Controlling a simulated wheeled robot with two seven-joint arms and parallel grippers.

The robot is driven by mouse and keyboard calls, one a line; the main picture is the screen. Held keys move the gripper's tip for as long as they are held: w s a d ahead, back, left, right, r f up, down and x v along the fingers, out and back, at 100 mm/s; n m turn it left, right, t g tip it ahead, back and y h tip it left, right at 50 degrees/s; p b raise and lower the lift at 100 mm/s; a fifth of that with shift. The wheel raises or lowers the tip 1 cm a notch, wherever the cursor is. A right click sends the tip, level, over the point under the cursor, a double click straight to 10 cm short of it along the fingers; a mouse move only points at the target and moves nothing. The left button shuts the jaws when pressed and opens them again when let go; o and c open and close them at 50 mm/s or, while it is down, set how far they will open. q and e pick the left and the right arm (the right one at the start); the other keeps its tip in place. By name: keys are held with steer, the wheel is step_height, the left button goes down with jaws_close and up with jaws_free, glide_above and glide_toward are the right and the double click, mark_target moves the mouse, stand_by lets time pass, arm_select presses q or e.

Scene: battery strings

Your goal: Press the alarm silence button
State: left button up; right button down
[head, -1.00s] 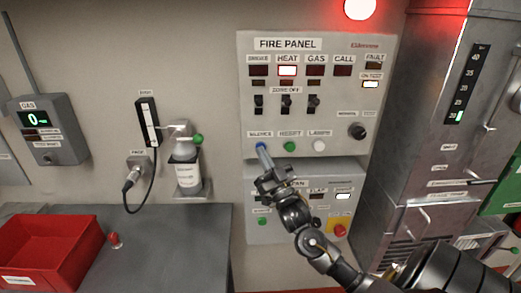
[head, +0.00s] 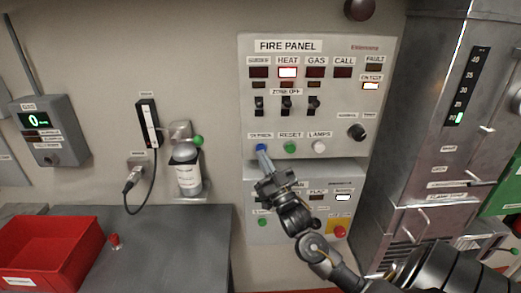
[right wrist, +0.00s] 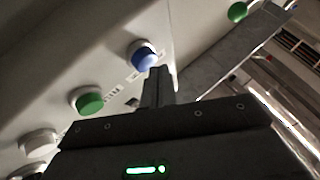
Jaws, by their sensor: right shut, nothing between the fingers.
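The silence button is a blue button at the lower left of the fire panel (head: 378,95). In the head view the blue button (head: 261,148) shows just above the fingertips of my right gripper (head: 262,152). In the right wrist view the blue button (right wrist: 143,54) stands on a white collar, just beyond the shut fingertips (right wrist: 159,75). A small offset shows between them; I cannot tell whether they touch. My right gripper is shut and empty. My left gripper is not in view.
Green reset (head: 290,148) and white lamps (head: 319,147) buttons sit to the right of the blue one. A lower panel with a red button (head: 340,232) is below. The HEAT lamp (head: 288,72) is lit. The beacon (head: 360,9) above is dark.

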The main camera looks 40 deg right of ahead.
steer(key=shift+s+a, duration=0.2)
steer(key=shift+s, duration=0.1)
steer(key=shift+s+a+p, duration=0.4)
steer(key=shift+s+a, duration=0.35)
steer(key=shift+s, duration=0.25)
steer(key=shift+s+a+p, duration=0.4)
steer(key=shift+s+a, duration=0.35)
steer(key=shift+s, duration=0.25)
